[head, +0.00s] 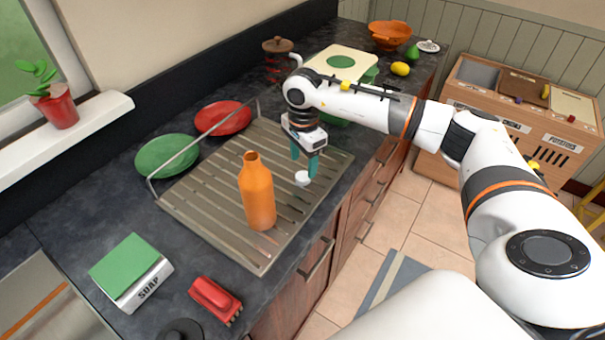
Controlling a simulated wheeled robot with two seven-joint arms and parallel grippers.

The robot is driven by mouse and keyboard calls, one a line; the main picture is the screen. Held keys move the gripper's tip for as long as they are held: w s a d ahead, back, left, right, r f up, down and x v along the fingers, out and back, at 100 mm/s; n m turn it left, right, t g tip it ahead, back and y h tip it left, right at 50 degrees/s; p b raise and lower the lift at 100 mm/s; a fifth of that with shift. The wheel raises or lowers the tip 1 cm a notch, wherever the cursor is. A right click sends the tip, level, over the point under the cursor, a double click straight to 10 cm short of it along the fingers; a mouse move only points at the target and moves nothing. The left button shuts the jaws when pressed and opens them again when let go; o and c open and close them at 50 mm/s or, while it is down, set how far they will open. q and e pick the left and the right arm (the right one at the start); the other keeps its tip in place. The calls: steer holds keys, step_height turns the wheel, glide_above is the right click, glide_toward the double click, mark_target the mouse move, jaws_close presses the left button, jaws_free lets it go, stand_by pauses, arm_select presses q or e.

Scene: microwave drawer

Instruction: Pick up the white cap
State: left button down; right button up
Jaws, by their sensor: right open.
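The white cap (302,179) is a small round piece on the right part of the slatted drying rack (185,205). My right gripper (305,172) points down with its teal fingers right at the cap. The fingers are open and apart. The cap shows just below and in front of the fingertips; I cannot tell whether they touch it. An orange bottle (257,195) without a cap stands upright on the rack, left of the gripper. My left gripper is not in view.
A green plate (167,154) and a red plate (223,118) stand behind the rack. A lemon (400,68) and an orange bowl (389,34) are at the far end.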

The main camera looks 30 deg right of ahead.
mark_target(304, 175)
step_height(304, 175, down, 4)
steer(key=shift+d+r+p, duration=0.15)
steer(key=shift+r+p, duration=0.05)
steer(key=shift+p, duration=0.65)
steer(key=shift+w+f, duration=0.1)
steer(key=shift+f, duration=0.4)
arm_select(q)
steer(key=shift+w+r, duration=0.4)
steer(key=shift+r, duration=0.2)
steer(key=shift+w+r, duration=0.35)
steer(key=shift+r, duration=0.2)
